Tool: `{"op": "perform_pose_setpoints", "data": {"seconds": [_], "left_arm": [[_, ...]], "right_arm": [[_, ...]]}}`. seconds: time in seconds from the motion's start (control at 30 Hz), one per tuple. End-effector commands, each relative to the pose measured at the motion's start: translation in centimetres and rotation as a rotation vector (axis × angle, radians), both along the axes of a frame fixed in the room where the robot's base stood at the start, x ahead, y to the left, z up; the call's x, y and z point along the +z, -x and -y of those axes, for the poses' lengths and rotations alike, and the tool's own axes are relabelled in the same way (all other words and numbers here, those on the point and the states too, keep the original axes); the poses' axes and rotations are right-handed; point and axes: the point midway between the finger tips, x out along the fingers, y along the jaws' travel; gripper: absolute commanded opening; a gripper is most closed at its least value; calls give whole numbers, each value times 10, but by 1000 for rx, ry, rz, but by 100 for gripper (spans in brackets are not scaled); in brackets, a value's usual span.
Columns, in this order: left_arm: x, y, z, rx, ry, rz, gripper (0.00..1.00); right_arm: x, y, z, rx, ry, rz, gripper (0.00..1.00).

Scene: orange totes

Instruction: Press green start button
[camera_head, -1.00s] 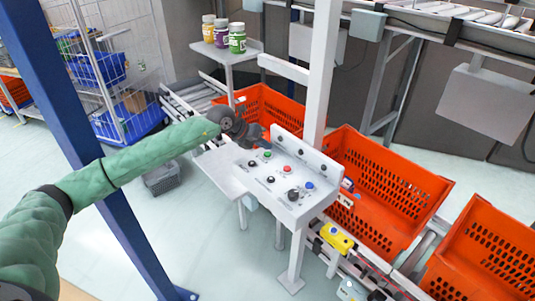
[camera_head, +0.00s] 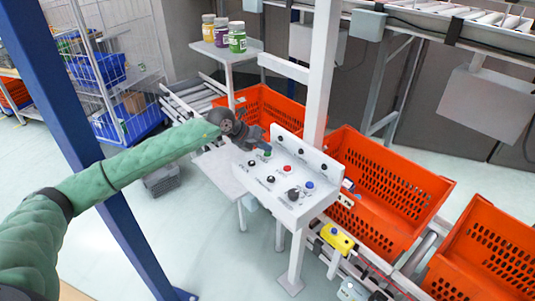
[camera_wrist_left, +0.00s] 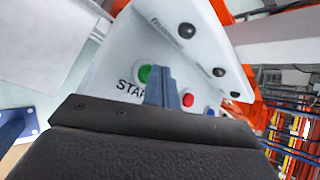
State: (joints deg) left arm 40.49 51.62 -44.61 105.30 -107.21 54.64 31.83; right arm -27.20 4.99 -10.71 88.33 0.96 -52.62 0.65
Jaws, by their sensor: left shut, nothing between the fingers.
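The white control panel (camera_head: 285,197) stands on a post in the middle of the head view, with several coloured buttons. The green start button (camera_head: 267,153) is near its upper left. In the left wrist view the green button (camera_wrist_left: 145,73) sits by the printed word "START", beside my closed fingertips, which cover its right edge. My left gripper (camera_head: 262,146) is shut and empty, close to the panel's upper left corner; its fingers also show in the left wrist view (camera_wrist_left: 162,84). I cannot tell whether they touch the panel. My right gripper is not in view.
A red button (camera_head: 284,167), a blue button (camera_head: 309,185) and black knobs share the panel. Orange totes (camera_head: 390,190) line the conveyor behind and right. A blue post (camera_head: 90,160) stands left. A shelf with jars (camera_head: 237,40) is behind.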

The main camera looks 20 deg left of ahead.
Motion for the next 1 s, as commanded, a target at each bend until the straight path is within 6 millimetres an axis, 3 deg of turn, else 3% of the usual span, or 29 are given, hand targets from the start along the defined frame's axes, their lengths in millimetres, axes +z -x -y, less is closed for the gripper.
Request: {"op": "perform_pose_setpoints", "data": {"seconds": [1.0], "left_arm": [[-7, 0, 0, -1, 0, -1, 0]], "right_arm": [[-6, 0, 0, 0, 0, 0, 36]]}}
